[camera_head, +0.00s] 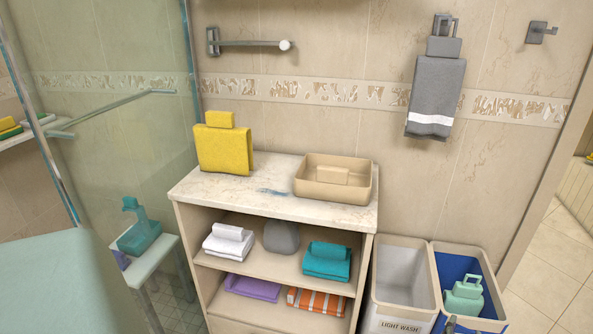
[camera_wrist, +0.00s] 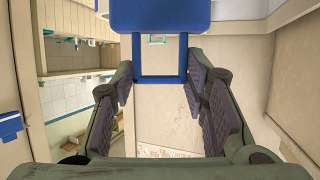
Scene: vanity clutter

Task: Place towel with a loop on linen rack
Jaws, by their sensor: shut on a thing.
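In the wrist view, my gripper (camera_wrist: 160,92) is shut on the square loop (camera_wrist: 160,79) of a blue towel (camera_wrist: 160,17). The loop's sides lie between the two finger pads, and the towel's body runs off the top edge. The gripper and blue towel are not clearly visible in the head view. There, an open shelf unit (camera_head: 188,218) stands against the wall; I cannot tell whether it is the linen rack. Its shelves hold a white folded towel (camera_head: 226,246), a teal one (camera_head: 327,262), a purple one (camera_head: 252,287) and an orange striped one (camera_head: 317,301).
A yellow towel (camera_head: 224,150) and beige basin (camera_head: 334,190) sit on top of the unit. A grey towel (camera_head: 434,95) hangs on a wall hook. A bare towel bar (camera_head: 250,44) and empty hook (camera_head: 541,32) are on the wall. Two bins (camera_head: 402,250) stand at right.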

